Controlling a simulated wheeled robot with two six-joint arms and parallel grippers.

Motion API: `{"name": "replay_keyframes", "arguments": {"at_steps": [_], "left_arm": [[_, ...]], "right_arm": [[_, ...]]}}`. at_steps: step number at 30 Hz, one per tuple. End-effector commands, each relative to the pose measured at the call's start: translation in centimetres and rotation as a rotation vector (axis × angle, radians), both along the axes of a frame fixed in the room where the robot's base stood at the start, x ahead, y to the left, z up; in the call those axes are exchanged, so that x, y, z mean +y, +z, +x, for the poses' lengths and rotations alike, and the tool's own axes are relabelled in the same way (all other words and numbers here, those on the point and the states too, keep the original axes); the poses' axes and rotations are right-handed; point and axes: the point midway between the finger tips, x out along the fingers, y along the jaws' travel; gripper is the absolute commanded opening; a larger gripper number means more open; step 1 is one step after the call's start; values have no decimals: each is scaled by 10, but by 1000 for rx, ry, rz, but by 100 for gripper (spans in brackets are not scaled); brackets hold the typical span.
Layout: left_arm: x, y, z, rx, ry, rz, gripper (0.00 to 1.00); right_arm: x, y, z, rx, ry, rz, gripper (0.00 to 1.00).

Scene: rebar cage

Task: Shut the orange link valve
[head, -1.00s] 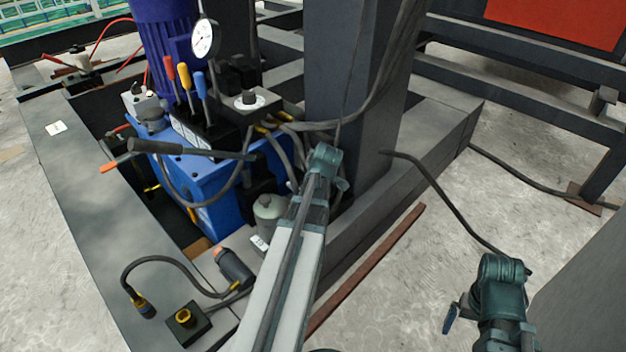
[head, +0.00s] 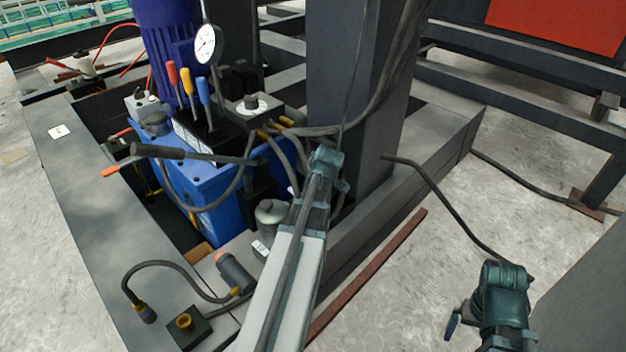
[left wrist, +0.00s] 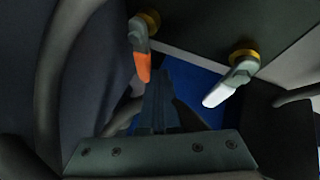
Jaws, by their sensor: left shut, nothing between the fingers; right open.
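The orange link valve (left wrist: 143,62) shows in the left wrist view as a lever with a grey upper part and an orange end, hanging from a brass fitting on a dark block. My left gripper (left wrist: 160,95) is shut and empty; its fingers are just right of and below the orange end, and I cannot tell whether they touch it. In the head view my left arm hides its gripper, and I cannot make out this valve. My right gripper (head: 462,318) is at the lower right, open and away from the pump.
A second lever with a white end (left wrist: 230,82) hangs right of the orange one. The blue pump unit (head: 220,205) has a gauge (head: 207,43), coloured levers and hoses. A dark steel column (head: 345,95) stands beside it. Bare floor (head: 415,275) lies to the right.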

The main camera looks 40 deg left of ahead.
Motion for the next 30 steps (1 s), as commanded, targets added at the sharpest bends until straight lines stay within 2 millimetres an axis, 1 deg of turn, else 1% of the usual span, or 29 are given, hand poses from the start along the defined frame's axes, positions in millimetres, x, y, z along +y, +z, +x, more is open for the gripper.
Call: {"name": "replay_keyframes", "arguments": {"at_steps": [8, 18, 23, 26, 30], "left_arm": [[-3, 0, 0, 0, -1, 1, 0], [-16, 0, 2, -1, -1, -1, 0], [-17, 0, 2, -1, -1, -1, 0], [-16, 0, 0, -1, -1, -1, 0], [-16, 0, -10, -1, -1, -1, 0]], "right_arm": [[0, 0, 0, 0, 0, 0, 100], [0, 0, 0, 0, 0, 0, 100], [0, 0, 0, 0, 0, 0, 100], [0, 0, 0, 0, 0, 0, 100], [0, 0, 0, 0, 0, 0, 100]]}}
